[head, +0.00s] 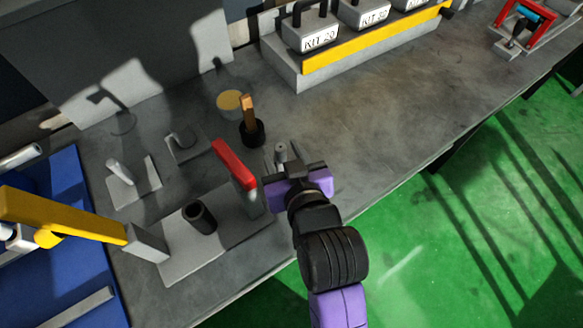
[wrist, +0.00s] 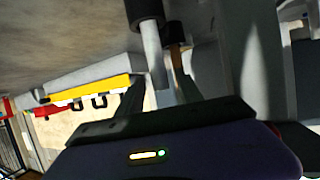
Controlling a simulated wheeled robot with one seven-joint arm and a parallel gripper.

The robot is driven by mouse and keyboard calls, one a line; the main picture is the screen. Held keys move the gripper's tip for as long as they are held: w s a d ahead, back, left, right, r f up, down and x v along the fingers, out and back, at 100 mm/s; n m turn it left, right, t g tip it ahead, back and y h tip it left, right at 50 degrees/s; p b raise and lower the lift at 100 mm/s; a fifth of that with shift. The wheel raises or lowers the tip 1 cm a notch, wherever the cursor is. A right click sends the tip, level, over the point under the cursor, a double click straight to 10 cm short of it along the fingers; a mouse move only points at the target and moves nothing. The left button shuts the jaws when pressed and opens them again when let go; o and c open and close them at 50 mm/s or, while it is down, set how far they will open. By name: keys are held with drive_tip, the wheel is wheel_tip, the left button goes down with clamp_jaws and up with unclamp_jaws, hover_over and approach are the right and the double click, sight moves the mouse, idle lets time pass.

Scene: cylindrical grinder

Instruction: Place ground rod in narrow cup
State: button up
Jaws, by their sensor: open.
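My gripper (head: 281,156) is open over the bench, to the right of the red handle. A slim grey rod (wrist: 151,45) shows in the wrist view between the spread fingers (wrist: 160,88), and its far end meets a dark cup (wrist: 145,10). The rod appears to stand in that cup, though how deep it sits cannot be told. In the head view only a small grey piece of the rod (head: 281,149) shows between the fingers, and its cup is hidden.
A black cup (head: 252,134) holding a brown-handled tool (head: 247,108) stands just beyond my gripper. The red handle (head: 234,164) and a grey block (head: 225,243) with a dark open cylinder (head: 199,217) are left. Kit boxes (head: 311,34) stand behind.

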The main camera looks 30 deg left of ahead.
drive_tip(key=v, duration=0.8)
drive_tip(key=s+d+f+m+t+h, duration=0.2)
drive_tip(key=d+f+m, duration=0.15)
drive_tip(key=d, duration=0.65)
drive_tip(key=s+d+f+m+t+h, duration=0.15)
drive_tip(key=d+f, duration=0.25)
drive_tip(key=d, duration=0.6)
drive_tip(key=s+d+r+m+t+h, duration=0.1)
drive_tip(key=s+d+r+m+h, duration=0.1)
drive_tip(key=s+d, duration=0.5)
drive_tip(key=s+d+r+m+t+h, duration=0.2)
drive_tip(key=s+d+m+h, duration=0.1)
drive_tip(key=s+d+h, duration=0.2)
drive_tip(key=s+d, duration=0.2)
drive_tip(key=s, duration=0.1)
drive_tip(key=shift+d, duration=0.35)
drive_tip(key=shift+s, duration=0.1)
